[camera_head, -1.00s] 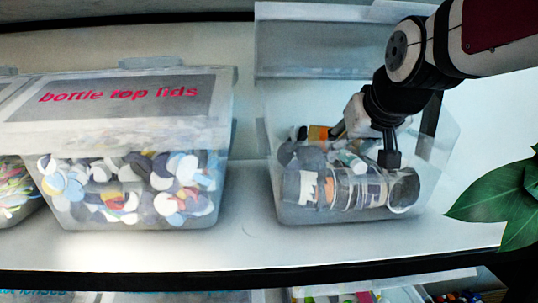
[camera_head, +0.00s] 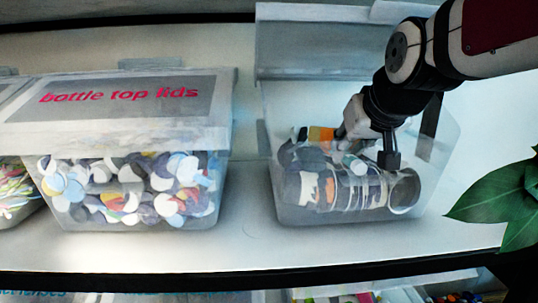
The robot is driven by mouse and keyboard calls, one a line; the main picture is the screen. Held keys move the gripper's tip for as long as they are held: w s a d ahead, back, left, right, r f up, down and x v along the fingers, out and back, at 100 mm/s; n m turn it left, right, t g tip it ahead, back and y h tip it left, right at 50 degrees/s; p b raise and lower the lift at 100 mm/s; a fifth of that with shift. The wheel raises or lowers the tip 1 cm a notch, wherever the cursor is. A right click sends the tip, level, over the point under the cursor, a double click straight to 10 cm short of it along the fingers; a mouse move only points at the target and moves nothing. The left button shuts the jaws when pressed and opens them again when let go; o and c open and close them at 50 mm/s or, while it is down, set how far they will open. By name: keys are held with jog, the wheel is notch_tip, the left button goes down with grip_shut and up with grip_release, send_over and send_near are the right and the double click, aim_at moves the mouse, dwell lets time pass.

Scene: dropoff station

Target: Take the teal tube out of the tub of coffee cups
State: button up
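The clear tub of coffee cups (camera_head: 276,200) stands open at the right of the shelf. Inside, a stack of printed paper cups (camera_head: 335,190) lies on its side along the front wall. A small pale, whitish-teal cylinder (camera_head: 354,164), which looks like the teal tube, lies behind the stack near the tub's middle. My gripper (camera_head: 366,147) reaches down into the tub from the upper right. Its fingers look spread, one dark pad to the right of the cylinder and the other finger to its upper left. Whether either touches the cylinder is hard to see.
The tub's lid (camera_head: 312,45) stands up behind it. A closed tub labelled "bottle top lids" (camera_head: 120,130) is at the left, with clear shelf (camera_head: 245,215) between. A leafy plant (camera_head: 495,212) is at the right. More tubs sit on the level below.

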jog(key=shift+s+d+f, duration=0.1)
jog(key=shift+f, duration=0.15)
notch_tip(320, 180, up, 10)
jog(key=s+p, duration=0.1)
jog(key=p, duration=0.5)
jog(key=shift+s, duration=0.15)
dwell(0.7)
jog(key=shift+f, duration=0.1)
jog(key=shift+s+p, duration=0.6)
jog(key=shift+s, duration=0.8)
jog(key=shift+c, duration=0.5)
jog(key=s+p, duration=0.7)
jog(key=s, duration=1.7)
jog(key=shift+s+f, duration=0.15)
jog(key=shift+f, duration=0.2)
